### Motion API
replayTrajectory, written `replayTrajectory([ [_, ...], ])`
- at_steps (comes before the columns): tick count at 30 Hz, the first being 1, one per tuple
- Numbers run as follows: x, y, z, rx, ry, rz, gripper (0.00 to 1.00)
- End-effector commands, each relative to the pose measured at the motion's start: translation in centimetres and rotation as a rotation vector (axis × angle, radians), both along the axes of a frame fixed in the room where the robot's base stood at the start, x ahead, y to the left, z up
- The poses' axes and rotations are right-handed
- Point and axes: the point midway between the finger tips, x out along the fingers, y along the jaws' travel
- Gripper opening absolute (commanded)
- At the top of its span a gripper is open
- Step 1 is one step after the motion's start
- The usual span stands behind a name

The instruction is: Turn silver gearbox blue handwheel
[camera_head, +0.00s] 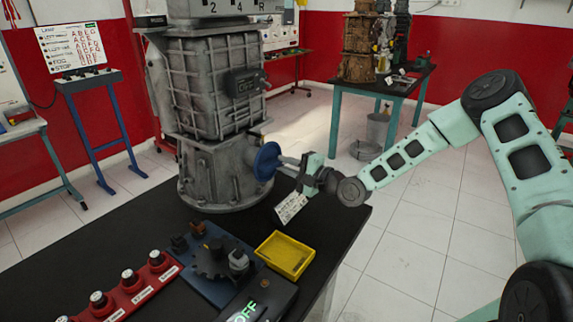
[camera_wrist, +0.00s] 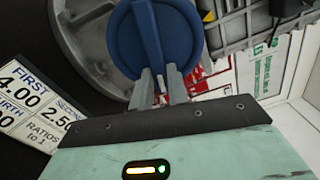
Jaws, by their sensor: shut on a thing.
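The silver gearbox (camera_head: 214,112) stands upright on the black table in the head view. Its blue handwheel (camera_head: 266,161) is on the lower right side of the housing. My gripper (camera_head: 284,160) reaches in from the right, with its fingers at the handwheel. In the wrist view the blue handwheel (camera_wrist: 152,38) fills the top middle, with a raised bar across its face. My gripper's fingers (camera_wrist: 158,84) are shut on the lower end of that bar. The fingertips partly hide the wheel's lower edge.
A ratio label card (camera_head: 291,207) is below my gripper, also in the wrist view (camera_wrist: 25,105). A yellow tray (camera_head: 285,254), a blue device (camera_head: 215,262) and a red button panel (camera_head: 128,287) lie on the black table (camera_head: 110,240). Tiled floor is open to the right.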

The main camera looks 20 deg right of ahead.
Motion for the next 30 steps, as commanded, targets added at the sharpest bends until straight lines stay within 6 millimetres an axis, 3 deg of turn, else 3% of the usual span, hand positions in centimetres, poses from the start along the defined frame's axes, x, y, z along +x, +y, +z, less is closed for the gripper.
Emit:
replayTrajectory([
  [16, -0.03, -0.10, -0.18, 0.018, 0.016, -0.002, 0.00],
  [17, -0.02, -0.10, -0.19, 0.018, 0.016, -0.002, 0.25],
  [18, -0.02, -0.09, -0.18, 0.017, 0.015, -0.002, 0.36],
  [30, -0.49, -0.45, -0.15, 0.018, 0.015, -0.002, 0.38],
])
